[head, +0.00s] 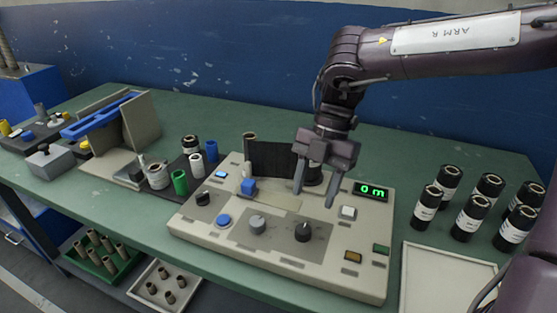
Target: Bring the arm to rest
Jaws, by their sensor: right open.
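My right arm (450,45) comes in from the upper right, its label reading "ARM R". My right gripper (315,198) points down with its two fingers apart and nothing seen between them. It is over the back part of the beige control panel (230,245), left of the green lit display (371,191). A dark roll or cylinder stands right behind the fingers and is partly hidden by them. I cannot tell whether the fingertips touch the panel. My left gripper is not in view.
Several black rolls with white labels (470,218) stand at the right behind a pale tray (440,280). The panel carries knobs (303,232) and buttons. A dark sheet (270,160) stands at its back. Spools (180,183) and a blue-topped fixture (100,115) are at left. The green table (400,140) is clear behind.

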